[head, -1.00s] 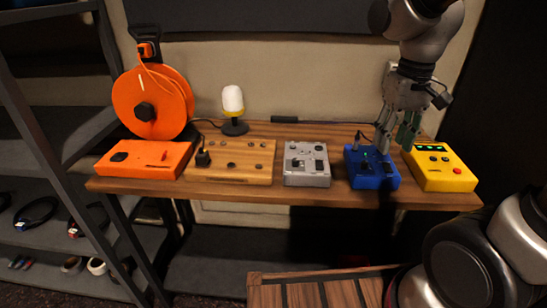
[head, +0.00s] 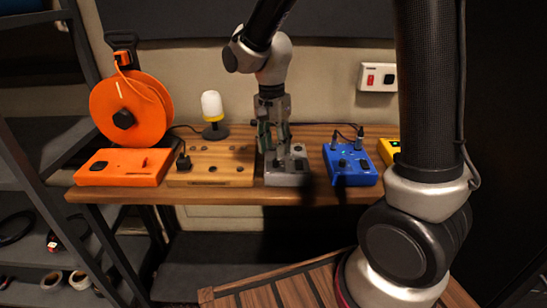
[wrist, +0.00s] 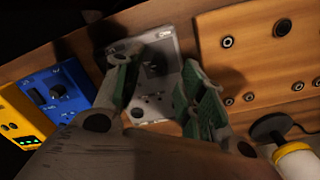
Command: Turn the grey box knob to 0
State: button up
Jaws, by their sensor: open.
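The grey box (head: 288,180) stands on the wooden desk between the wooden panel and the blue box. My gripper (head: 274,150) is over it, pointing down, and covers part of its top in the head view. In the wrist view the grey box (wrist: 166,48) lies between my two green-padded fingers, which are apart with nothing between them. A dark knob (wrist: 155,68) shows on its face between the fingers, partly in shadow. Its pointer and scale are too small to read. I cannot tell how far above the knob the fingertips are.
The wooden panel (head: 210,167) with sockets is close on the left, the blue box (head: 350,168) on the right. The orange box (head: 125,168), cable reel (head: 128,115) and white-yellow lamp (head: 213,113) stand further left. A yellow box (head: 389,149) is partly hidden by my arm.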

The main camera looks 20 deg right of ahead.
aim_at(275, 160)
notch_tip(275, 160, down, 4)
jog(key=shift+s+d+f, duration=0.1)
jog(key=shift+f, duration=0.05)
grip_shut()
